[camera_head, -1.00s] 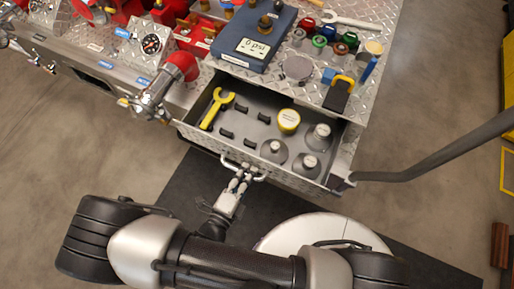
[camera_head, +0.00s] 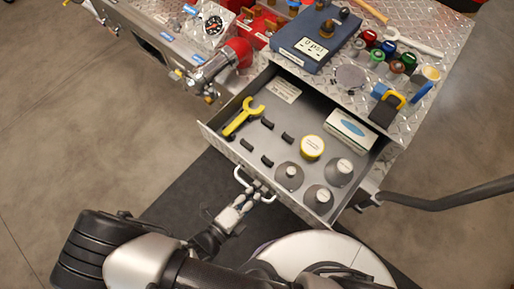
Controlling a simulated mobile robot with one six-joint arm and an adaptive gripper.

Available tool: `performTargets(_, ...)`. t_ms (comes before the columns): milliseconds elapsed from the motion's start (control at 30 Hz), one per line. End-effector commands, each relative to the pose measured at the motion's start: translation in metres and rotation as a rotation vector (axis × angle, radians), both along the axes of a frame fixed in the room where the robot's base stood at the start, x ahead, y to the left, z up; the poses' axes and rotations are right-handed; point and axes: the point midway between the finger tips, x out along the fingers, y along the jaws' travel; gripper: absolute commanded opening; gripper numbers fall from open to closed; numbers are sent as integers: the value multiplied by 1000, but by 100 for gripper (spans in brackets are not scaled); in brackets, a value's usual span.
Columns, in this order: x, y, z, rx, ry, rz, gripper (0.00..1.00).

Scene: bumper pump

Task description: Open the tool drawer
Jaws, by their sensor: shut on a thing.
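The tool drawer (camera_head: 227,143) is pulled well out of the diamond-plate bench in the head view. Inside lie a yellow wrench (camera_head: 243,116), several black clips, a yellow-lidded round container (camera_head: 312,147), several grey conical pieces (camera_head: 289,175) and a white-and-teal box (camera_head: 351,129) towards the back right. A pale handle (camera_head: 267,197) stands out from the drawer's front. My gripper (camera_head: 249,193) is shut on this handle, just in front of the drawer. The fingertips are small in the picture, and their exact contact is hard to make out.
A blue gauge box (camera_head: 313,38) and several coloured caps (camera_head: 377,55) sit on the bench top (camera_head: 440,55). A red-collared pipe fitting (camera_head: 222,65) juts out left of the drawer. A dark hose or bar (camera_head: 440,203) extends at right. Floor at left is clear.

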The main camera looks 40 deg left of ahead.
Motion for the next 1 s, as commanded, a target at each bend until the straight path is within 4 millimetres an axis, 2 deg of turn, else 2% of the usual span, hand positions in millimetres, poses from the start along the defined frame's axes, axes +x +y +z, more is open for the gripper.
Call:
performTargets(67,0,1,3,1,-7,2,0)
performTargets(100,0,1,3,1,-7,2,11)
performTargets(400,0,1,2,1,-4,1,31)
performTargets(767,-3,1,2,1,-2,2,32)
performTargets(867,-13,3,4,2,-2,6,32)
performTargets(1000,-40,5,9,6,0,8,32)
